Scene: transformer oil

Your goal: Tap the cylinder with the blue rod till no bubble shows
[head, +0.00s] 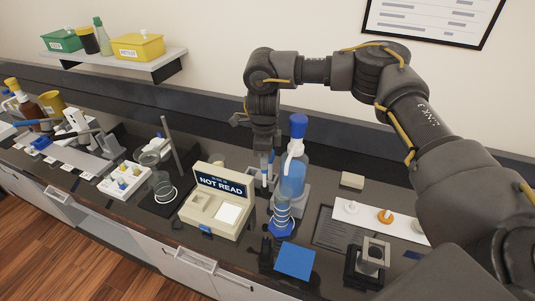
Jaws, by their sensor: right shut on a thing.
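A clear cylinder (282,212) with a blue foot stands upright on the dark bench, in front of a blue bottle (292,178) with a blue cap. My right gripper (263,158) points down, left of the bottle and behind the cylinder, apart from the cylinder. It is shut on a slim bluish thing (265,170), which looks like the blue rod, though it is small and partly hidden by the gripper. Whether bubbles show in the cylinder is too small to tell. My left gripper is not in view.
A beige instrument (217,207) reading "NOT READ" stands left of the cylinder. A blue square (295,260) lies in front. A white strip (380,217) with small items and a dark stand (368,262) are at right. Glassware and a retort stand (174,150) are left.

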